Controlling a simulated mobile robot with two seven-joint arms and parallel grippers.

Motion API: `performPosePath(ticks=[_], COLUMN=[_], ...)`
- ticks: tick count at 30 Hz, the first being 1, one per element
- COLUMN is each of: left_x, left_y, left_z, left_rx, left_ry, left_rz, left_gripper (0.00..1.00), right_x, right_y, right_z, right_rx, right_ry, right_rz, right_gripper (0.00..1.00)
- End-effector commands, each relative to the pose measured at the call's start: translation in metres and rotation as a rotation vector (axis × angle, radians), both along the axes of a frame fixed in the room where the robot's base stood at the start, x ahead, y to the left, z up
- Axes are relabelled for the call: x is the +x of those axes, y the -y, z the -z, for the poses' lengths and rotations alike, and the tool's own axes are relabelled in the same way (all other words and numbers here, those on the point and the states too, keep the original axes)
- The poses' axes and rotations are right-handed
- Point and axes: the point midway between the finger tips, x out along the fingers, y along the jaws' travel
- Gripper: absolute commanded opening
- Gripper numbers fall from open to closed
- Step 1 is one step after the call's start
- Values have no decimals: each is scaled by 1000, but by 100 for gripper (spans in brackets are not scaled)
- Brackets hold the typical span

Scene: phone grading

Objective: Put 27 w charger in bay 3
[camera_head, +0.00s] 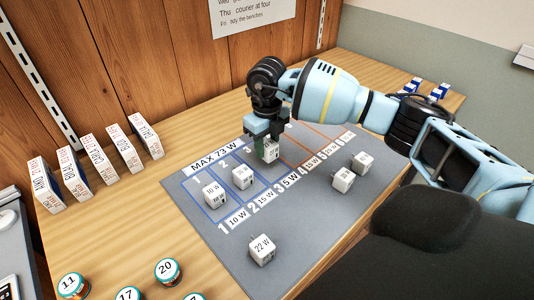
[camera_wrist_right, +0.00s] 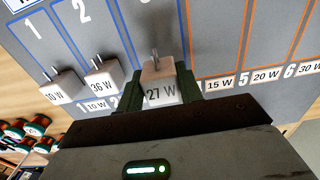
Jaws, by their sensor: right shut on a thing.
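The 27 W charger (camera_wrist_right: 160,84) is a small white block with metal prongs, held between the fingers of my right gripper (camera_wrist_right: 160,90). In the head view the held charger (camera_head: 268,151) is partly hidden by the gripper (camera_head: 266,138). It is at bay 3 (camera_wrist_right: 152,22) of the grey mat, between blue lines. I cannot tell whether it touches the mat. My left gripper is not in view.
A 10 W charger (camera_head: 214,195) sits in bay 1 and a 36 W charger (camera_head: 242,177) in bay 2. A 22 W charger (camera_head: 262,249) lies at the front of the mat (camera_head: 300,225). Two chargers (camera_head: 343,180) (camera_head: 361,162) lie to the right. White boxes (camera_head: 73,175) stand at left.

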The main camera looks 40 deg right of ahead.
Motion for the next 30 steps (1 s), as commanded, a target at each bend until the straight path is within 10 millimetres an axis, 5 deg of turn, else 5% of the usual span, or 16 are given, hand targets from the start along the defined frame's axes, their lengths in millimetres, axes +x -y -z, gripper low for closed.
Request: performPosePath(ticks=[6,19,20,24,30], left_x=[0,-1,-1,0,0], left_y=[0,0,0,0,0], left_z=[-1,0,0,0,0], left_rx=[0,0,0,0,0], left_ry=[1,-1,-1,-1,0], left_rz=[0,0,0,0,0], left_gripper=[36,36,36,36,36], right_x=[0,0,0,0,0], right_y=[0,0,0,0,0], right_z=[31,38,39,38,38], right_rx=[-1,0,0,0,0], right_ry=[-1,1,1,1,1], right_rz=[0,0,0,0,0], right_gripper=[12,12,37,56,58])
